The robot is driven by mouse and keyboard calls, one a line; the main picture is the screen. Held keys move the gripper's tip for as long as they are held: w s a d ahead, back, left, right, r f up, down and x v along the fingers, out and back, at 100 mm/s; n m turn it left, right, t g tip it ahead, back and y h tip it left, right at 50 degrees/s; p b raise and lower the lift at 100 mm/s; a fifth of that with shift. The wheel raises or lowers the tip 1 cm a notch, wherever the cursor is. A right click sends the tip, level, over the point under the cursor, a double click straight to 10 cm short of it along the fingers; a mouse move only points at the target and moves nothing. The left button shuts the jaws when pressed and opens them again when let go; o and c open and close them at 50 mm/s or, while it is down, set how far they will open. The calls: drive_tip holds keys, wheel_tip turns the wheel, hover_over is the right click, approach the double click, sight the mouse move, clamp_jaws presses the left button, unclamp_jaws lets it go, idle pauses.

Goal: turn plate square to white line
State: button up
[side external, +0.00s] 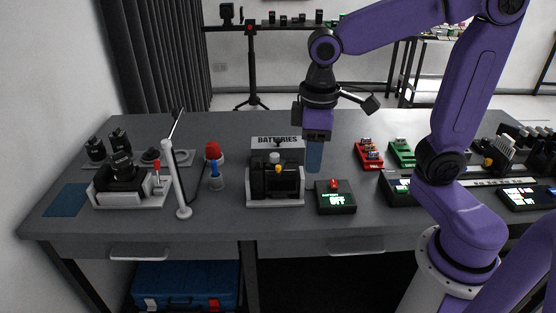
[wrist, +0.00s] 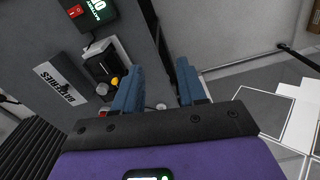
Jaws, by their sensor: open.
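My gripper (side external: 314,157) hangs above the back middle of the table, fingers down, beside the batteries box. In the wrist view its two blue fingers (wrist: 158,88) are apart with nothing between them. I cannot tell for sure which thing is the plate. A flat dark blue square (side external: 67,200) lies at the table's left front corner. I cannot make out a white line on the table.
The batteries box (side external: 277,147), a black device with a yellow knob (side external: 275,183) and a switch box reading OFF (side external: 335,199) stand near my gripper. A white post (side external: 178,182) and red-topped holder (side external: 213,152) stand left. Red (side external: 369,155) and green (side external: 402,153) trays lie right.

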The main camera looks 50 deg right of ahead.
drive_tip(key=w+d+r+m, duration=0.1)
drive_tip(key=w+r+m, duration=0.2)
drive_tip(key=w, duration=0.6)
drive_tip(key=m, duration=0.4)
approach(278, 166)
wheel_tip(278, 166, down, 8)
drive_tip(key=shift+w+f, duration=0.1)
